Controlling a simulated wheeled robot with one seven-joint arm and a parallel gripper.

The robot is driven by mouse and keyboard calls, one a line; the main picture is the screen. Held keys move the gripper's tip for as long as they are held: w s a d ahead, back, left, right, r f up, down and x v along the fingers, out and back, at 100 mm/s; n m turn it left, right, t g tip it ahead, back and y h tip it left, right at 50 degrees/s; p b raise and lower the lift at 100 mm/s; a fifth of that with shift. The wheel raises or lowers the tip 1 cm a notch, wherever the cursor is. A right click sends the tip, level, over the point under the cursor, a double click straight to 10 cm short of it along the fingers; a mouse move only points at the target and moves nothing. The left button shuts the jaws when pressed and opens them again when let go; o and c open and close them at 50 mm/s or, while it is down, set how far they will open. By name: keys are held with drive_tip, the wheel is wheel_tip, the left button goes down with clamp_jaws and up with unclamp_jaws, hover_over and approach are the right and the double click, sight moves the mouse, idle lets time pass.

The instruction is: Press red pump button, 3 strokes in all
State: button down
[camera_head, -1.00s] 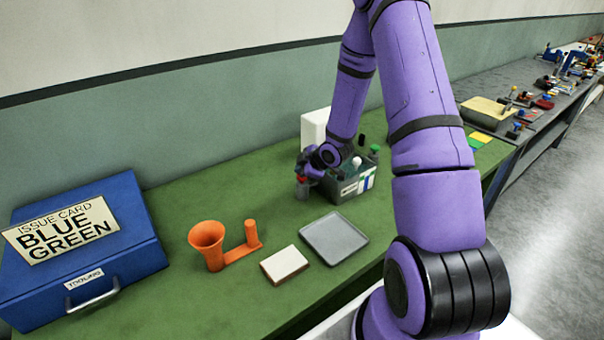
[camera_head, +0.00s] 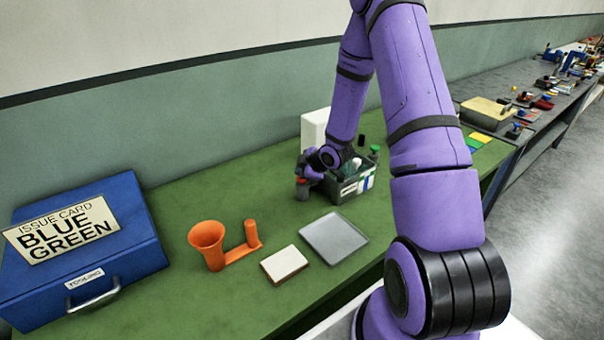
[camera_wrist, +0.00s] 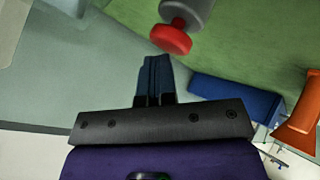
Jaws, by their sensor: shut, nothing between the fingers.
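The red pump button (camera_wrist: 171,39) shows at the top of the wrist view as a red disc on the end of a grey cylinder (camera_wrist: 190,14). In the head view the red button (camera_head: 301,181) is small, partly hidden by my wrist, at the left end of the grey bin. My gripper (camera_wrist: 155,60) is shut and empty. In the wrist view its fingertips lie just below and left of the button, with a small gap in the picture; contact cannot be told from the head view.
A grey bin (camera_head: 352,190) with bottles stands right of the button, a white box (camera_head: 314,128) behind. A grey tray (camera_head: 334,238), a cream block (camera_head: 284,264), an orange funnel stand (camera_head: 207,236) and a blue case (camera_head: 150,250) are on the green bench. Bench between funnel and button is clear.

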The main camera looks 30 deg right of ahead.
drive_tip(key=shift+s+a+f, duration=0.1)
drive_tip(key=shift+s+f, duration=0.1)
drive_tip(key=shift+f, duration=0.2)
drive_tip(key=shift+r, duration=0.1)
drive_tip(key=shift+w+r, duration=0.15)
drive_tip(key=shift+r, duration=3.75)
drive_tip(key=shift+f, duration=2.85)
